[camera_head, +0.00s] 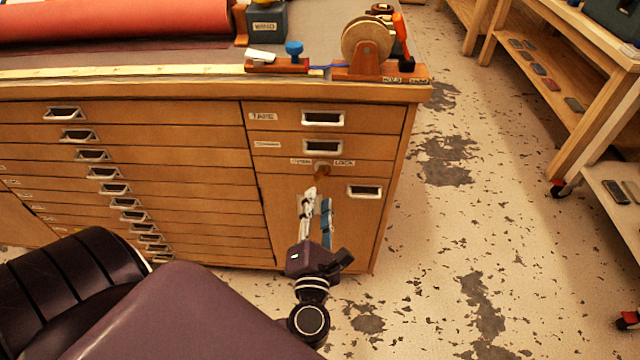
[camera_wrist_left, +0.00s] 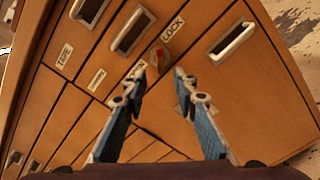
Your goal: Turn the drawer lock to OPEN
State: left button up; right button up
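The drawer lock (camera_head: 321,171) is a small brass-coloured knob on the cabinet front, between two small labels. The right label (camera_head: 343,162) reads LOCK; the left label (camera_head: 301,161) is too small to read surely. My left gripper (camera_head: 317,197) is just below the lock in the head view. In the left wrist view its fingers (camera_wrist_left: 161,75) are spread apart and empty, with the lock beyond the gap between their tips. My right gripper is not in view.
The wooden cabinet (camera_head: 170,190) has many shallow drawers at left and deeper ones at right, with protruding metal handles (camera_head: 364,191) near the lock. On its top stand a tape reel (camera_head: 367,42) and a blue-knobbed tool (camera_head: 293,52).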

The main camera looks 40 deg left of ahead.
aim_at(320, 179)
pick_arm(q)
jog(key=x, duration=0.7)
jog(key=shift+w+a, duration=0.1)
jog(key=shift+w, duration=0.1)
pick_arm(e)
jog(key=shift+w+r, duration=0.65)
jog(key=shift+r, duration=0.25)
pick_arm(q)
grip_shut()
